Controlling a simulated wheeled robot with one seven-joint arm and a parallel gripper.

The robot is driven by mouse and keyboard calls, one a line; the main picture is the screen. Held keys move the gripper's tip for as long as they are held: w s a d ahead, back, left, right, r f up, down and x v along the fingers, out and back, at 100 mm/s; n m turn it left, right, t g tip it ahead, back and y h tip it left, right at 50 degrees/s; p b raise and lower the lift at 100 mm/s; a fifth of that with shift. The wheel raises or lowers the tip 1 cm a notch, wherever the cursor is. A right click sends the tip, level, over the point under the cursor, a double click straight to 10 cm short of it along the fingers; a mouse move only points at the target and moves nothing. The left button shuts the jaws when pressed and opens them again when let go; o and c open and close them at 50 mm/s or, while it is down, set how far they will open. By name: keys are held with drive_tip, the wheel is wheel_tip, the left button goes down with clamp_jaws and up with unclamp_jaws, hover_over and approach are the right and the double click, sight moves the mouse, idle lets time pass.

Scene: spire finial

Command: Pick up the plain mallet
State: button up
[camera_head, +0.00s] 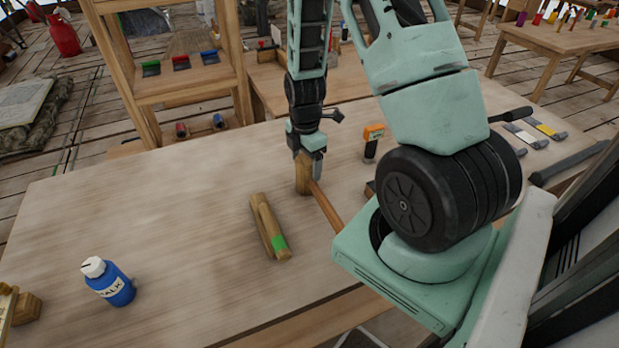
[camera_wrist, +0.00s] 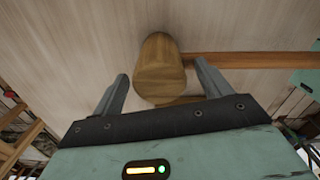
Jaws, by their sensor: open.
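The plain mallet, with a wooden head (camera_head: 302,175) and a brown handle (camera_head: 326,206), lies on the workbench directly under my gripper (camera_head: 309,160). In the wrist view its round head (camera_wrist: 160,72) shows between my two fingers, with the handle running off to the right. My gripper (camera_wrist: 162,70) is open, one finger on each side of the head. Whether the fingers touch the head cannot be told. A second wooden mallet-like piece with a green band (camera_head: 268,226) lies on the bench just left and nearer.
An orange-topped tool (camera_head: 372,140) stands behind and right of the mallet. A wooden shelf (camera_head: 188,95) rises behind. The bench's left (camera_head: 150,200) is clear.

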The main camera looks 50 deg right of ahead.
drive_tip(key=shift+c, duration=0.4)
drive_tip(key=c, duration=1.1)
